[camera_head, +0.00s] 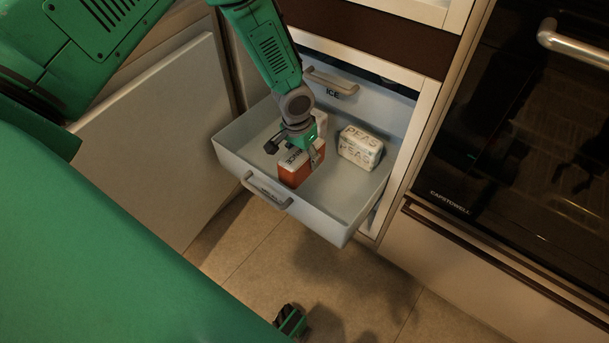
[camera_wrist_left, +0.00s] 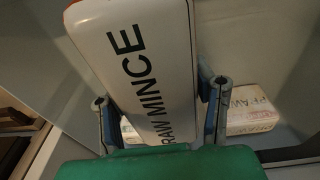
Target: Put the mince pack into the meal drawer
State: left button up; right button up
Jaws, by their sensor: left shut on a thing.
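The mince pack (camera_head: 293,174) is a red-orange block with a white top. In the left wrist view its white face (camera_wrist_left: 135,60) reads RAW MINCE. My left gripper (camera_head: 303,142) is shut on it, with one finger on each side of the pack. The pack is inside the outline of the pulled-out drawer (camera_head: 330,212), close to its front wall. I cannot tell whether its underside touches the drawer floor. The drawer's front label is too small to read.
Another pale pack (camera_head: 320,117) is partly hidden behind my gripper. A drawer front marked ICE (camera_head: 345,92) is behind and above. A dark oven (camera_head: 530,130) stands right. Free drawer floor lies right of the mince pack.

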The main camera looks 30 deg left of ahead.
pick_arm(q)
jog(key=f, duration=0.2)
jog(key=f+b, duration=0.1)
jog(key=f, duration=0.1)
jog(key=shift+a+f, duration=0.1)
jog(key=shift+a, duration=0.25)
jog(key=shift+d+f, duration=0.2)
jog(key=shift+f, duration=0.2)
notch_tip(320, 180, down, 4)
jog(key=shift+d+r+b, duration=0.15)
jog(key=shift+r+b, duration=0.1)
jog(key=shift+b, duration=0.6)
jog(key=o, duration=1.7)
jog(key=shift+a, duration=0.25)
jog(key=shift+c, duration=0.2)
jog(key=shift+d, duration=0.1)
